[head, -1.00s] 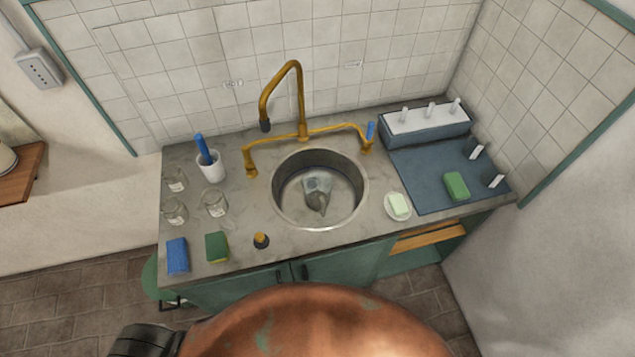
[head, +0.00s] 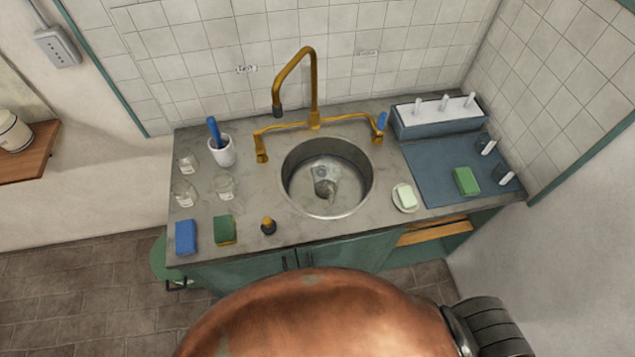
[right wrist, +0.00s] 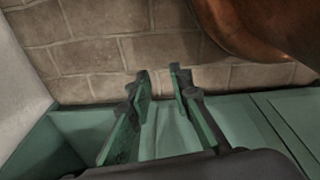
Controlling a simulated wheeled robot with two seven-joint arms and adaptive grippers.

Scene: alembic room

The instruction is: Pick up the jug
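A clear glass vessel (head: 324,186) lies in the round metal sink (head: 368,190) in the head view. It may be the jug, but its shape is hard to make out. A pale rounded container (head: 14,132) stands on a wooden shelf at the far left, cut by the picture edge; I cannot tell if it is a jug. My right gripper (right wrist: 159,72) shows in the right wrist view. Its two green and dark fingers are apart with nothing between them, in front of a green cabinet and above the tiled floor. My left gripper is in neither view.
A brass tap (head: 314,118) arches behind the sink. Several small glasses (head: 225,187), a white cup with a blue-handled tool (head: 222,152), sponges (head: 225,230) and a small bottle (head: 268,227) stand left. A soap dish (head: 404,198) and blue mat (head: 428,170) lie right.

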